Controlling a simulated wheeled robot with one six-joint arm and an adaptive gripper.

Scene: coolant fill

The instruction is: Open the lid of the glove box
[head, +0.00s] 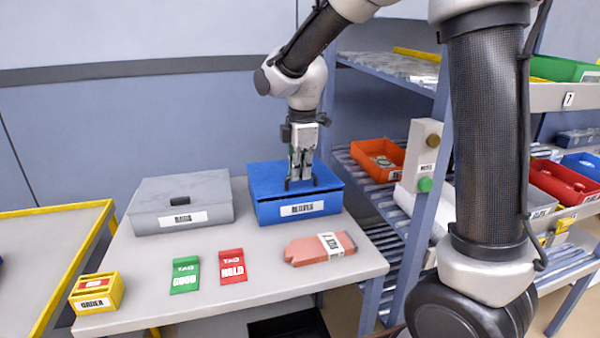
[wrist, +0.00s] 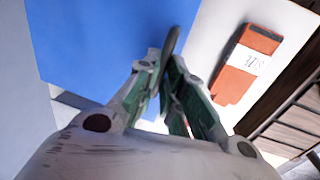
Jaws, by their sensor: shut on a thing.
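The blue box (head: 327,204), which I take for the glove box, stands on the table with a white label on its front; the print is too blurred to be sure of. Its flat blue lid (head: 268,177) is on top, and I cannot tell whether it is slightly raised. My gripper (head: 301,176) points down at the lid and is shut on its dark handle (head: 287,184). In the wrist view the handle (wrist: 171,45) shows as a dark bar between the fingertips, with the blue lid (wrist: 95,40) beyond it.
A grey lidded box (head: 150,193) stands to the left. In front lie a green tag (head: 185,276), a red tag (head: 233,266) and a reddish glove pack (head: 305,251) with a white band. A yellow holder (head: 96,293) is at the front left. Shelving with bins (head: 378,160) stands to the right.

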